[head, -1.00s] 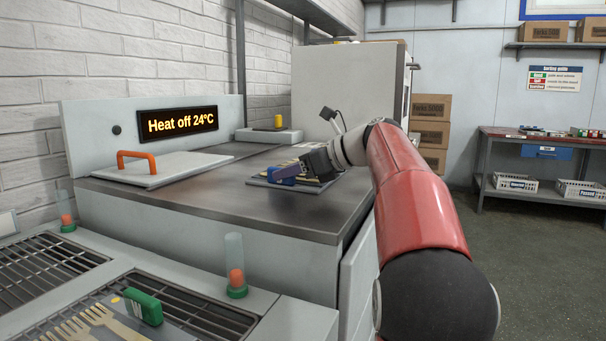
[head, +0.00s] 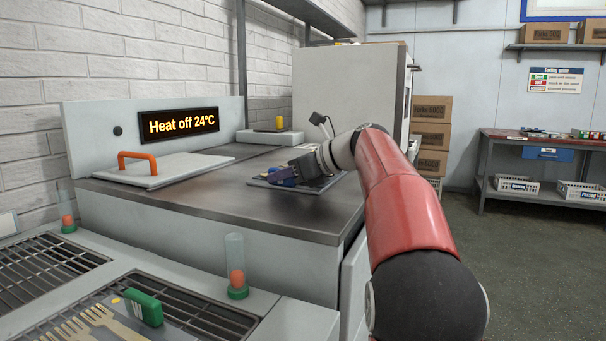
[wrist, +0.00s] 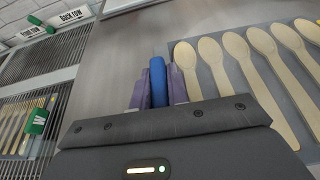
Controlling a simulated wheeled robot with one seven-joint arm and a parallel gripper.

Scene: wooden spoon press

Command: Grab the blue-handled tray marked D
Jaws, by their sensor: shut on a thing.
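The blue-handled tray (head: 262,183) is a flat dark grey tray lying on the metal counter. In the wrist view its grey surface (wrist: 205,60) carries a row of several wooden spoons (wrist: 238,48). Its blue handle (wrist: 158,82) stands between my two purple-grey fingers. My gripper (wrist: 158,90) is shut on the blue handle, which also shows partly in the head view (head: 281,176). In the head view my gripper (head: 283,178) hides part of the handle and the spoons. I cannot see the letter D on the handle.
A green-handled tray (head: 146,308) with wooden forks lies on the near grated unit. A pale lid (head: 165,170) with an orange handle lies left on the counter. A clear tube (head: 235,262) stands near the front corner. The counter's middle (head: 210,193) is bare.

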